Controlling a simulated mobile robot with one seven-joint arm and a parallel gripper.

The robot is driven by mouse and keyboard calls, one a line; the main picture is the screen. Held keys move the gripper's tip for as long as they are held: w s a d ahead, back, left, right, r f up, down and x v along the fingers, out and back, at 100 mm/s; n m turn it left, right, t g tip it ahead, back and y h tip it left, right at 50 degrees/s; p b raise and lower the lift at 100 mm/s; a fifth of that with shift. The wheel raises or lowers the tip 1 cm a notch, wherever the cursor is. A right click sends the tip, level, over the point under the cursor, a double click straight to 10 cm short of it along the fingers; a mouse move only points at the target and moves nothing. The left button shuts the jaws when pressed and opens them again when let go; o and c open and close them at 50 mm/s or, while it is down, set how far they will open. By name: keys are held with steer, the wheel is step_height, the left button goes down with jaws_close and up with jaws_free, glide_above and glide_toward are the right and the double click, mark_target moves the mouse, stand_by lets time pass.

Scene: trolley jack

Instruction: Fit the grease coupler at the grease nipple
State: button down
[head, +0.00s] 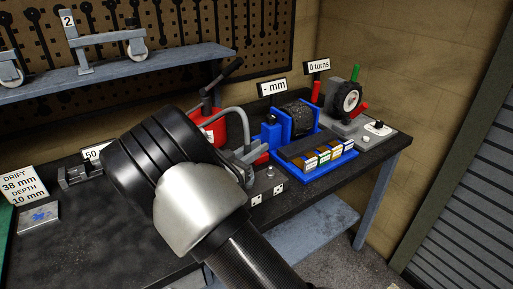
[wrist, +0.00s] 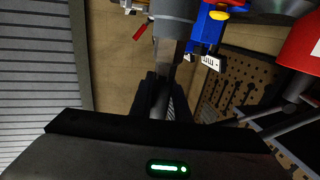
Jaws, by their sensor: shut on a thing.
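My gripper (wrist: 163,92) shows in the wrist view with its dark fingers shut on a grey metal piece (wrist: 166,62), which I take to be the grease coupler. A wider grey cylinder (wrist: 173,10) lies beyond it, at the top of the picture. In the head view my arm hides the gripper's fingertips. A red canister (head: 229,126) with a grey hose (head: 240,114) stands on the bench behind my arm. The hose curves down to the right of my wrist. I cannot make out the grease nipple in either view.
A blue tray (head: 318,171) with labelled blocks lies right of my arm, before a blue stand with a black roller (head: 297,117). A grey device with a black wheel (head: 347,97) stands at the bench's right end. The front bench top (head: 120,225) is clear.

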steer(key=shift+f, duration=0.25)
steer(key=c, duration=1.6)
jaws_free()
steer(key=v, duration=1.7)
steer(key=shift+s+a+b, duration=0.15)
steer(key=shift+s+b, duration=0.05)
steer(key=shift+b, duration=0.2)
steer(key=shift+w, duration=0.1)
